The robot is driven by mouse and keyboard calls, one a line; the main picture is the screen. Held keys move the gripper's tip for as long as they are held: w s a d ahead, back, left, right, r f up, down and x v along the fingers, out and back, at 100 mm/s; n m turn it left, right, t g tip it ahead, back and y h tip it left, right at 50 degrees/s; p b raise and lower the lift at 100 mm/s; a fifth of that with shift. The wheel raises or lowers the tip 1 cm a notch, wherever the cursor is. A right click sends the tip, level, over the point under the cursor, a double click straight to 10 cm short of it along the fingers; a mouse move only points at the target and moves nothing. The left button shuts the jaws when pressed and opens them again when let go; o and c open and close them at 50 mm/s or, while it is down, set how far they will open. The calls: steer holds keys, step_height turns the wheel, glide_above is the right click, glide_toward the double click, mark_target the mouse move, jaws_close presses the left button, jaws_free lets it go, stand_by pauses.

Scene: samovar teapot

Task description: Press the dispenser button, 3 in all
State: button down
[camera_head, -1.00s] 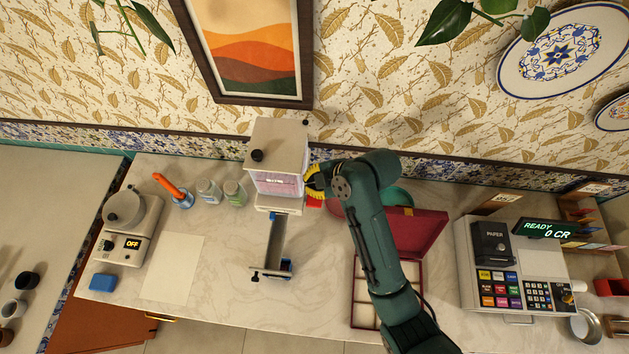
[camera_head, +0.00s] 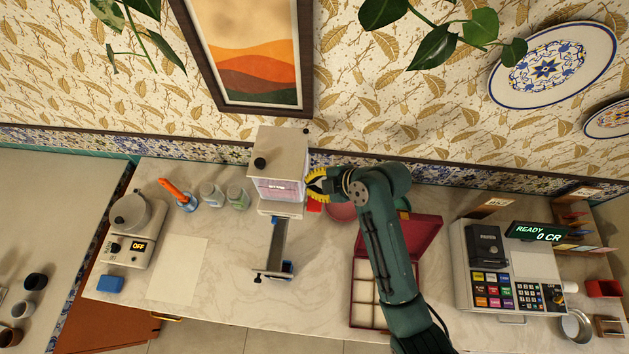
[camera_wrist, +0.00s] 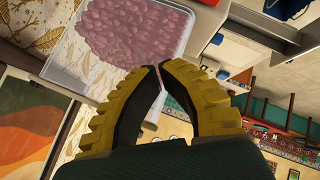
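The dispenser (camera_head: 283,150) stands against the back wall in the head view, with a pale body, a dark knob on its top and a clear hopper of pink pieces (camera_head: 277,190). In the wrist view the clear hopper (camera_wrist: 128,40) fills the upper left. My gripper (camera_head: 311,187) is at the dispenser's right side, close to the hopper. Its yellow ribbed fingers (camera_wrist: 157,74) have their tips together with nothing visible between them. A small red patch (camera_head: 314,207) shows just below the fingers; I cannot tell whether it is the button. Contact is not clear.
An open red box (camera_head: 409,240) with compartments lies right of the dispenser, under my arm. A payment terminal (camera_head: 507,275) reads "READY 0 CR". Jars (camera_head: 211,194) and a scale-like appliance (camera_head: 132,235) reading "OFF" stand left. The counter's front left holds a bare pale sheet (camera_head: 178,270).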

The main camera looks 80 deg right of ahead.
mark_target(312, 201)
step_height(312, 201, down, 8)
steer(key=b, duration=0.5)
steer(key=shift+r, duration=0.1)
stand_by(1.0)
steer(key=shift+f+b, duration=0.4)
steer(key=shift+b, duration=0.1)
steer(key=shift+f+b, duration=1)
steer(key=shift+f, duration=0.4)
stand_by(0.8)
steer(key=shift+r, duration=0.1)
steer(key=shift+r+p, duration=1.4)
steer(key=shift+r, duration=0.3)
steer(key=shift+r+p, duration=1.95)
steer(key=shift+r, duration=0.55)
